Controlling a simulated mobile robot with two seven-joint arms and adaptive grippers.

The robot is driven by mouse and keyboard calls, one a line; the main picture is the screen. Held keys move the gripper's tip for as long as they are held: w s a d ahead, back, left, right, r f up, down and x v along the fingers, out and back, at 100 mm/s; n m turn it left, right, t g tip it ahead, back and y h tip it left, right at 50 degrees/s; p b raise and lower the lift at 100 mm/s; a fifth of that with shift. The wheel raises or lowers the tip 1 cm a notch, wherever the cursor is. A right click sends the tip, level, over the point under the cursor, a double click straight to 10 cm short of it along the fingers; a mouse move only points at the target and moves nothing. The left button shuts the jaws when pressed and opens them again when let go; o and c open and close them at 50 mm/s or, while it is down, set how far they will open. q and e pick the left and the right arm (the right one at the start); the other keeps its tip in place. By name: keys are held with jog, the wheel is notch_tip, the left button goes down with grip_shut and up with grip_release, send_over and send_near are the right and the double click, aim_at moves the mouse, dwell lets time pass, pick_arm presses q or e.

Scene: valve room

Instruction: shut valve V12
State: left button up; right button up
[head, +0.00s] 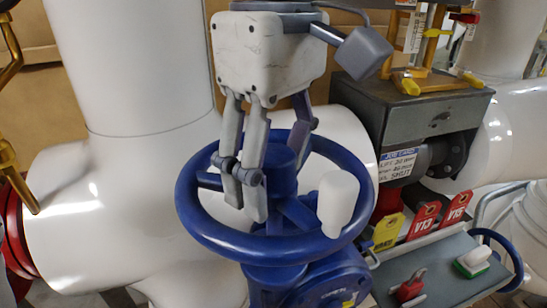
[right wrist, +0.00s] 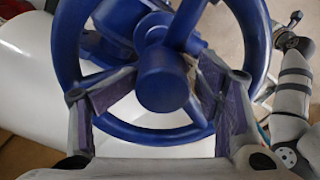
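A blue handwheel (head: 197,228) with spokes and a central hub stands on a blue valve body (head: 325,285) in the head view. No V12 label is readable on it. The wheel rim also fills the upper right wrist view (right wrist: 68,50), with the hub (right wrist: 162,80) near its middle. My right gripper (head: 262,190) points down over the wheel. Its fingers are apart and straddle the hub, one on each side; whether they touch it I cannot tell. A white rounded block (head: 338,203) shows at the wheel's right side; its attachment is unclear. My left gripper is out of view.
Large white pipes (head: 135,70) stand left and behind. A dark grey box (head: 425,110) with yellow parts on top is at right. A handwritten card (head: 398,163) reads SHUT.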

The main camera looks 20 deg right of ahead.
jog(key=shift+s+r, duration=0.1)
jog(key=shift+r, duration=0.2)
jog(key=shift+r, duration=0.1)
notch_tip(320, 180, up, 6)
jog(key=shift+r, duration=0.25)
jog(key=n, duration=0.5)
jog(key=shift+n, duration=0.3)
jog(key=shift+f, duration=3.35)
